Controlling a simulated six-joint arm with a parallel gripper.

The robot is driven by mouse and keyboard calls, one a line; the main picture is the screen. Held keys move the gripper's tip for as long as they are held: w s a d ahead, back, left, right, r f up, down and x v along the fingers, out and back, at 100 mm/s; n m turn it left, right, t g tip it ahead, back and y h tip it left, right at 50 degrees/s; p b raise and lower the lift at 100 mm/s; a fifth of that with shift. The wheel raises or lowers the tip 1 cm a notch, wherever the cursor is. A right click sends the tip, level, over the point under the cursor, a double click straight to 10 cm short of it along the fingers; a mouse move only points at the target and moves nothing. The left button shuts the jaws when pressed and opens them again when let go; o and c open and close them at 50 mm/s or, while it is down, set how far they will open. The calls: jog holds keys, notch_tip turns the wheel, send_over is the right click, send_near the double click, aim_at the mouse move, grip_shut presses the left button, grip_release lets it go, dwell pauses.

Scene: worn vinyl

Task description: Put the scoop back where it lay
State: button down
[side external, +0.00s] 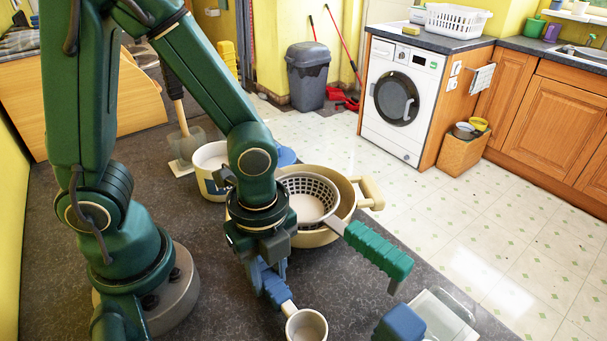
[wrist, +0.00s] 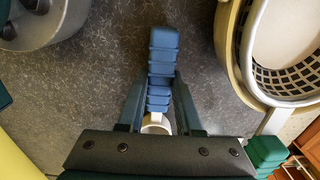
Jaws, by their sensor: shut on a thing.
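The scoop has a ribbed blue handle and a small pale round cup (side external: 306,325). My gripper (side external: 270,283) points down and is shut on the blue handle. In the wrist view the scoop's handle (wrist: 163,45) runs up from between the two fingers of my gripper (wrist: 160,88), and a bit of the white cup shows below, mostly hidden by the gripper body. The cup's opening faces up in the side view. I cannot tell whether the scoop touches the dark worktop (side external: 225,300) or hangs just above it.
A beige pot (side external: 345,190) with a side handle stands right behind my gripper, with a colander (side external: 308,190) in it; its green handle (side external: 378,250) sticks out rightward. A white tub (side external: 210,158) stands behind. A blue block (side external: 400,325) and clear container (side external: 440,315) are at front right.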

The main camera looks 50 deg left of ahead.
jog(key=shift+f, duration=0.35)
dwell(0.3)
jog(key=c, duration=0.5)
grip_release()
jog(key=shift+r, duration=0.1)
jog(key=shift+r, duration=3.95)
